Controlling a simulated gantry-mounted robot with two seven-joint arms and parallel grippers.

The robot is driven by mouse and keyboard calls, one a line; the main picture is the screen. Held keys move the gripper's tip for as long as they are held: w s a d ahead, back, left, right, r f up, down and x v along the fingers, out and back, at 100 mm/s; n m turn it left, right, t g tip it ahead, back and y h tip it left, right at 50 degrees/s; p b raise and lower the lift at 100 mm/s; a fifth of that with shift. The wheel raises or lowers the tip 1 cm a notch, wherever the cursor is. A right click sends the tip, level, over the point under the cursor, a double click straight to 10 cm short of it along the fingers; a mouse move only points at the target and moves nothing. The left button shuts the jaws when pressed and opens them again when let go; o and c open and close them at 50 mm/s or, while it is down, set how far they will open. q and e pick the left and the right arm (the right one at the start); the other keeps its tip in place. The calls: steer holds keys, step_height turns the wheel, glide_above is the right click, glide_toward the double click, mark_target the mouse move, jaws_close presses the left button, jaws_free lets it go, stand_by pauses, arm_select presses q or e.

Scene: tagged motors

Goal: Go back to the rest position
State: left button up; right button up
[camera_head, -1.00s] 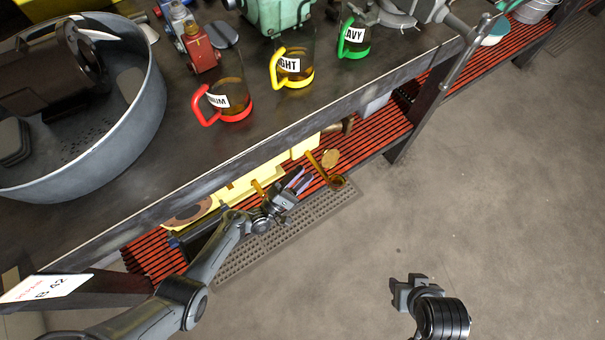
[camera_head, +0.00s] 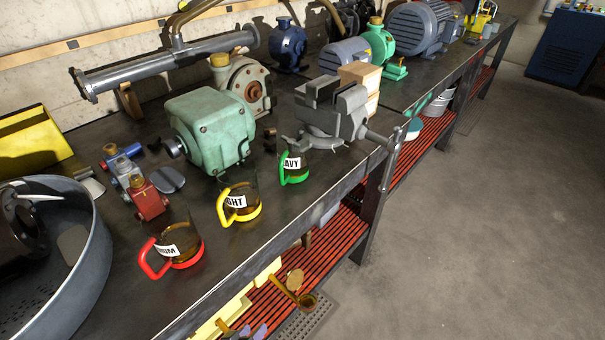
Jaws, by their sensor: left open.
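The rest of that arm is out of frame. My right gripper is not in view. A green motor (camera_head: 210,130) stands on the bench, with blue motors (camera_head: 418,28) farther back.
Red (camera_head: 178,252), yellow (camera_head: 240,205) and green (camera_head: 294,168) labelled mugs stand near the bench's front edge. A grey vise (camera_head: 333,112) is bolted beyond them. A grey round tub (camera_head: 95,262) is at left. The floor (camera_head: 470,230) at right is clear.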

arm_select(q)
steer(key=s+a+r+m+g+y, duration=0.1)
steer(key=s+a+r+g+y, duration=0.1)
steer(key=s+a+r, duration=0.3)
steer(key=s+r+m+g+y, duration=0.1)
steer(key=s+r+g, duration=0.15)
steer(key=s, duration=0.55)
steer(key=s+a+r+m+g+y, duration=0.2)
steer(key=s+a+r, duration=0.1)
steer(key=s+r, duration=0.25)
step_height(320, 180, up, 52)
steer(key=p, duration=5.3)
step_height(320, 180, down, 75)
steer(key=b, duration=7.5)
steer(key=shift+s+d+f, duration=0.15)
steer(key=shift+d, duration=0.05)
